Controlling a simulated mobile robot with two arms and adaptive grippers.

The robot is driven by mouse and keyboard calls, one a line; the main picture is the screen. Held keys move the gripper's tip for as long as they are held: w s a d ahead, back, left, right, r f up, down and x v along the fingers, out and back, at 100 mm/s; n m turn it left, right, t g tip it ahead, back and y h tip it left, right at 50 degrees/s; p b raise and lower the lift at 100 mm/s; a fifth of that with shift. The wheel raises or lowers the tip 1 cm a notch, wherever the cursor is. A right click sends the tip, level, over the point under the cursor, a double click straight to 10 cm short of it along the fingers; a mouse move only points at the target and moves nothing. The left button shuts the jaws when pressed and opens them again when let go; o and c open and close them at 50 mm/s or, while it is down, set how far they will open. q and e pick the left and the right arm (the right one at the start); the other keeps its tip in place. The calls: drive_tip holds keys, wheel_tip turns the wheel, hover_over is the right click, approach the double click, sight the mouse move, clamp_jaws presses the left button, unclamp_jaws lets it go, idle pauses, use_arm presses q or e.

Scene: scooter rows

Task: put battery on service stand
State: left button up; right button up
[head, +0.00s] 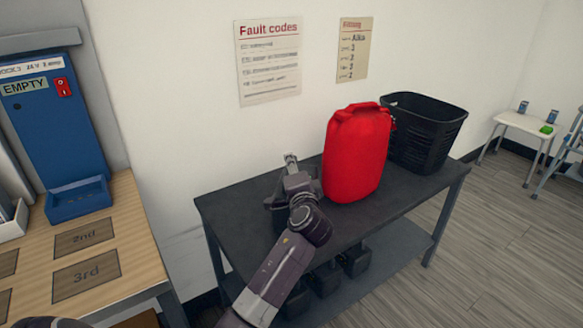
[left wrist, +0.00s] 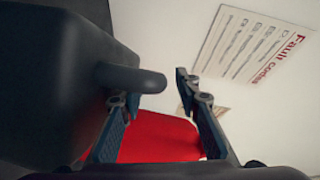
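My left gripper (head: 280,196) is over the dark table, left of the red canister. In the left wrist view, its two fingers (left wrist: 155,95) are apart, with the end of a dark rounded bar between them. The bar sticks out of a large black body (left wrist: 50,70), which looks like a battery with its handle. I cannot see the fingers closed on it. In the head view my arm mostly hides that spot. More black battery-like blocks (head: 325,277) stand on the table's lower shelf. I cannot tell which thing is the service stand. My right gripper is not in view.
A red canister (head: 355,155) and a black basket (head: 428,135) stand on the dark table (head: 405,195). At left, a blue unit marked EMPTY (head: 55,125) stands on a wooden bench (head: 125,225) with marked squares. A small white table (head: 523,122) is far right.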

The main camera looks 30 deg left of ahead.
use_arm(q)
drive_tip(key=p+v, duration=0.1)
drive_tip(key=v, duration=1)
drive_tip(key=shift+s+d, duration=0.2)
drive_tip(key=shift+s, duration=0.05)
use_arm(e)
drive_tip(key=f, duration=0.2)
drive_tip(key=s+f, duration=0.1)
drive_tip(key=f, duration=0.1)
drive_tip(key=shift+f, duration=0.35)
